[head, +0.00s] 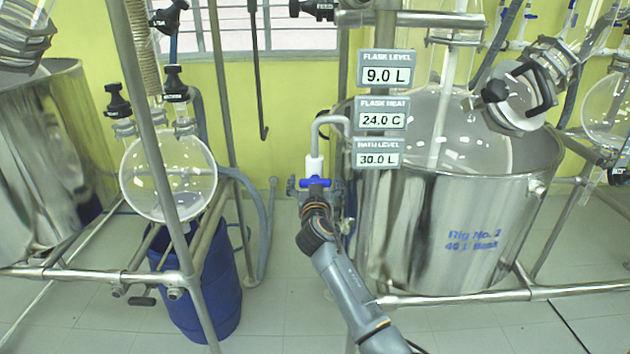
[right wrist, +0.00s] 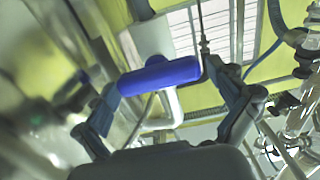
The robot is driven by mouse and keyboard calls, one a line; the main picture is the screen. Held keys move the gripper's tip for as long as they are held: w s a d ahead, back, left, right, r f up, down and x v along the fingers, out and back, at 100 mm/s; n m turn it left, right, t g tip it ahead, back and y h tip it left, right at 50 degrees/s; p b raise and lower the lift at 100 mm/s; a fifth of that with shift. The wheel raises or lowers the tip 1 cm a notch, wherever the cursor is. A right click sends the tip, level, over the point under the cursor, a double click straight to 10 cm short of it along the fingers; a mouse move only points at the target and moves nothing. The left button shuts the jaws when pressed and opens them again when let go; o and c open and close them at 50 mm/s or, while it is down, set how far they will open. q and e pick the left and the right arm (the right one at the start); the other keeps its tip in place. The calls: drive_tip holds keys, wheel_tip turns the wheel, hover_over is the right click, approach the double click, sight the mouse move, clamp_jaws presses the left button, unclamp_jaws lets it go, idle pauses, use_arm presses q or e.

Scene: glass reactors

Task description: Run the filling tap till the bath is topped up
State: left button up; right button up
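The steel bath (head: 455,225), marked "Rig No. 2", stands at the right in the head view. Its bath level sign (head: 377,153) reads 30.0 L. The filling tap (head: 314,166) is at the bath's left, with a bent grey spout over the rim and a blue bar handle (head: 314,182). My right gripper (head: 316,194) is at this handle from below. In the right wrist view, the blue handle (right wrist: 160,76) lies crosswise between its wide-spread fingers, one near each end. I cannot tell whether they touch it. My left gripper is not in view.
A glass flask (head: 440,120) sits in the bath; signs read flask level 9.0 L (head: 387,69) and flask heat 24.0 C (head: 382,113). A round glass flask (head: 168,178) and blue drum (head: 205,285) stand left, behind steel rails (head: 90,274). Open floor shows between drum and bath.

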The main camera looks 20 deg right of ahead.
drive_tip(key=c, duration=0.8)
drive_tip(key=shift+n, duration=0.3)
drive_tip(key=n, duration=0.2)
drive_tip(key=n+b, duration=0.1)
drive_tip(key=n, duration=0.2)
drive_tip(key=shift+a+n, duration=0.25)
drive_tip(key=shift+n, duration=0.05)
drive_tip(key=n, duration=0.5)
drive_tip(key=shift+w+a+f, duration=0.1)
drive_tip(key=shift+a+f, duration=0.05)
drive_tip(key=shift+f, duration=0.05)
drive_tip(key=o, duration=1.1)
drive_tip(key=shift+o, duration=0.2)
